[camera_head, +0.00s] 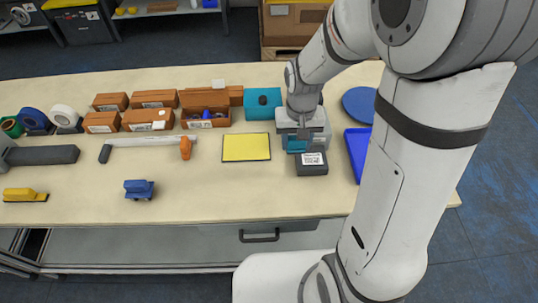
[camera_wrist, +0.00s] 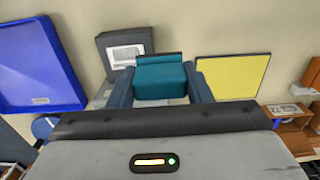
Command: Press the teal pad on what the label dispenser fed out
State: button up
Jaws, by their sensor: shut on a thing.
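My gripper (camera_wrist: 160,88) is shut on a teal pad (camera_wrist: 160,80), which sits between its two fingers in the wrist view. The pad also shows in the head view (camera_head: 297,146), low over the table. A dark grey box (camera_head: 311,169), probably the label dispenser, is just in front of it and carries a white label with dark printing (camera_head: 311,159). In the wrist view the box (camera_wrist: 143,40) and its label (camera_wrist: 125,55) lie just beyond the pad, to its left. The pad's underside is hidden, so I cannot tell whether it touches anything.
A yellow pad (camera_head: 246,147) lies left of my gripper, with a teal mat (camera_head: 257,112) behind it. A blue tray (camera_head: 357,150) and blue disc (camera_head: 360,103) are at right. Cartons (camera_head: 155,98) stand at back left. A blue block (camera_head: 139,188) sits near the front edge.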

send_over(312, 159)
jog(key=shift+w+f+b, duration=0.1)
jog(key=shift+f+b, duration=2.05)
jog(key=shift+f, duration=0.7)
jog(key=shift+f+b, duration=0.55)
jog(key=shift+f, duration=0.15)
notch_tip(312, 159, up, 7)
jog(key=p, duration=0.5)
dwell(0.4)
